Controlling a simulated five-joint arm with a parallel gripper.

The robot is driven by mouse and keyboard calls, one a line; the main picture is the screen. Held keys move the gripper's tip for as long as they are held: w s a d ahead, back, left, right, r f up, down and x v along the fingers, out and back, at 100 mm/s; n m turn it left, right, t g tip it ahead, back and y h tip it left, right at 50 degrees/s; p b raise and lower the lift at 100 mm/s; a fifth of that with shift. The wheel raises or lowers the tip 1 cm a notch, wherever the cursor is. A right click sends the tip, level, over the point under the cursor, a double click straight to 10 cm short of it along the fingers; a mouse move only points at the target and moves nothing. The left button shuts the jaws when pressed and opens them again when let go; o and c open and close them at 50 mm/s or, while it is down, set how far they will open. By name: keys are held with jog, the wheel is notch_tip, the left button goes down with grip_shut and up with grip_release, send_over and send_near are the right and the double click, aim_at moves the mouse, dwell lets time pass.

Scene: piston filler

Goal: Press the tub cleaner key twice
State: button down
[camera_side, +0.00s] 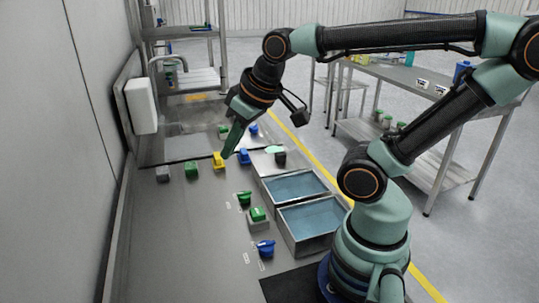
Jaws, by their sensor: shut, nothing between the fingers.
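My gripper (230,150) is shut and points down over the metal bench. Its tip is close to a yellow block-shaped key (218,161) on its left and a blue one (244,157) on its right. I cannot tell whether the tip touches either. A green key (191,171) and a grey key (162,174) sit further left in the same row. No label for the tub cleaner key is readable, so I cannot tell which one it is.
Two trays of blue liquid, a far one (283,188) and a near one (310,222), stand right of centre. Green pieces (244,198) and (258,214) and a blue piece (265,248) lie beside them. A white box (141,106) hangs on the left wall. The front-left bench is clear.

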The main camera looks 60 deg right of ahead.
jog(key=shift+d, duration=0.1)
dwell(0.3)
jog(key=m+g, duration=0.6)
jog(key=m, duration=0.3)
send_over(257, 211)
notch_tip(257, 211, down, 7)
jog(key=shift+r, duration=0.2)
notch_tip(257, 211, down, 14)
jog(key=shift+f, duration=0.1)
